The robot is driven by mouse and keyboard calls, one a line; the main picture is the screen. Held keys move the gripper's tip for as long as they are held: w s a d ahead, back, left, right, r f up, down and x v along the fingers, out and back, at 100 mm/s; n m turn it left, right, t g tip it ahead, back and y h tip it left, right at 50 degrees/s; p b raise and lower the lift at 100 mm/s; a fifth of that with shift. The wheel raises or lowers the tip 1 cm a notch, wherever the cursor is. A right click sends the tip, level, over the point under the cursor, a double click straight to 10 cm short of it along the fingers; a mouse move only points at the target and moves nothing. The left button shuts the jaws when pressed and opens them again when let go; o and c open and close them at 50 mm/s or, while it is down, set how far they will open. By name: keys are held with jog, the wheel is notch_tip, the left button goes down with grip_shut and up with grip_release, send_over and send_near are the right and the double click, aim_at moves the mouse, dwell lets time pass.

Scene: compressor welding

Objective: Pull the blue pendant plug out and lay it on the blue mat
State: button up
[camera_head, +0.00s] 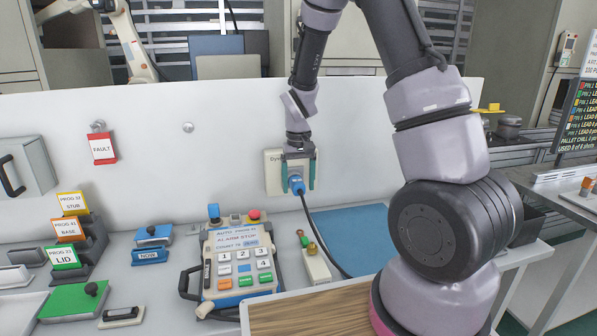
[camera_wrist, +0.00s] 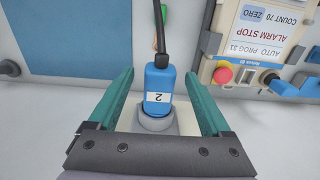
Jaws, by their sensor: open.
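The blue pendant plug (camera_head: 297,186) sits at a socket plate (camera_head: 273,172) on the white back panel, and a black cable hangs down from it. In the wrist view the plug (camera_wrist: 158,87), with a white label marked 2, stands in a round grey socket (camera_wrist: 156,121). My gripper (camera_head: 298,175) is open, with its teal fingers on either side of the plug. In the wrist view gaps show between both fingers (camera_wrist: 160,85) and the plug. The blue mat (camera_head: 352,236) lies flat on the bench, right of the cable and partly behind my arm; it looks bare where visible.
The teach pendant (camera_head: 238,262) lies left of the cable. A wooden board (camera_head: 318,312) is at the front.

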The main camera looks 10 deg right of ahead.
jog(key=shift+f, duration=0.3)
grip_shut()
dwell(0.6)
jog(key=shift+s, duration=0.1)
jog(key=shift+s, duration=2.5)
